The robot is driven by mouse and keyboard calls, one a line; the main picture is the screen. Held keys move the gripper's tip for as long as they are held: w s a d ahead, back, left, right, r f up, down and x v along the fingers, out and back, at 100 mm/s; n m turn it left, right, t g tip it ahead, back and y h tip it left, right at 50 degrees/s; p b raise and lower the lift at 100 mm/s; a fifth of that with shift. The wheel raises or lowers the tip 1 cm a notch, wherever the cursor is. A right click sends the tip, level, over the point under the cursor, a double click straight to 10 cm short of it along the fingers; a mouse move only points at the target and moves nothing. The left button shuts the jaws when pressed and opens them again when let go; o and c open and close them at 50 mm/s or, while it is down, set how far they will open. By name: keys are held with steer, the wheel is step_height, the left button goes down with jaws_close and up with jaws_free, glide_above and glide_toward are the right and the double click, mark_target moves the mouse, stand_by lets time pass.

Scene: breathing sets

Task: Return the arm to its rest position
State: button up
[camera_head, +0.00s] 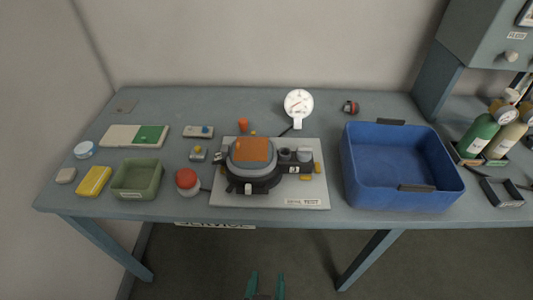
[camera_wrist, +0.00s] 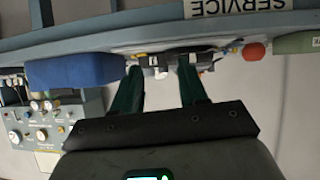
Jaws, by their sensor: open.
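My gripper (camera_head: 265,286) shows at the bottom edge of the head view, low in front of the table. Its two teal fingers are apart with nothing between them. In the wrist view the open fingers (camera_wrist: 161,85) point toward the table's front edge, and that picture appears upside down. The rest of my arm is out of the head view.
The table (camera_head: 240,218) carries a round device with an orange top (camera_head: 250,149) on a light plate, a blue bin (camera_head: 403,190), a green tray (camera_head: 136,179), a red button (camera_head: 187,180) and gas cylinders (camera_head: 477,135). The floor space before it is clear.

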steer(key=w+d+f+g+h, duration=0.15)
steer(key=d+f+g, duration=0.25)
steer(key=d, duration=0.7)
steer(key=s+d+f+g+y, duration=0.1)
steer(key=s+d+f+g, duration=0.2)
steer(key=s+d, duration=0.3)
steer(key=s+d+f+g+y, duration=0.1)
steer(key=s+d+f+g, duration=0.2)
steer(key=s+d, duration=0.3)
steer(key=d+g, duration=0.1)
steer(key=d, duration=0.3)
steer(key=shift+s+d+y, duration=0.15)
steer(key=shift+s+y, duration=0.2)
steer(key=shift+s, duration=0.05)
